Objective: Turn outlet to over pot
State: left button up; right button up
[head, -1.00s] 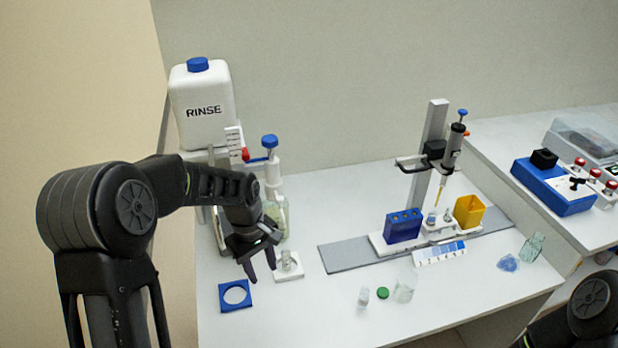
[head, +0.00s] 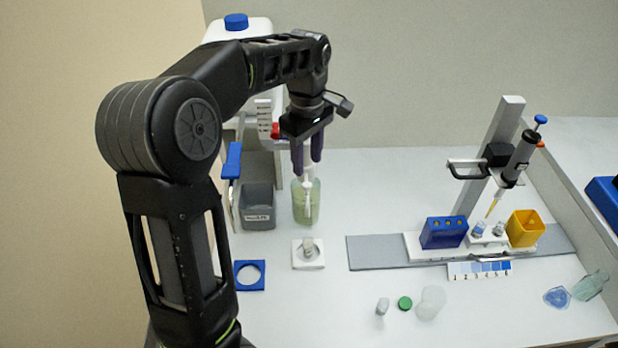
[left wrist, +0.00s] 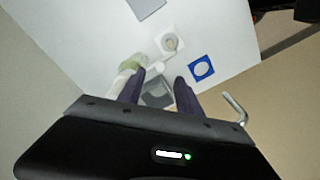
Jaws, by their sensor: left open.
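The dispenser bottle (head: 306,203), pale green glass with a white top, stands at the back left. My left gripper (head: 307,165) is open above it, fingers pointing down around or just in front of its white top; I cannot tell which. The gripper covers the blue knob and most of the outlet. In the left wrist view the bottle (left wrist: 128,68) lies by the left finger of the gripper (left wrist: 160,90). A small pot (head: 309,246) sits on a white square base (head: 300,263) in front of the bottle; it also shows in the left wrist view (left wrist: 170,43). My right gripper is out of view.
A grey bin (head: 258,212) stands left of the bottle, beside a blue lever-like part (head: 232,160). A blue ring plate (head: 238,281) lies left of the pot. A pipette stand (head: 495,155) with racks is at right. Vials and a green cap (head: 405,303) lie in front.

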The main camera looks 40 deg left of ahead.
aim_at(307, 184)
pick_arm(q)
notch_tip(307, 184, down, 7)
jog(key=shift+s+p, duration=0.1)
jog(key=shift+p, duration=0.4)
grip_shut()
dwell(1.0)
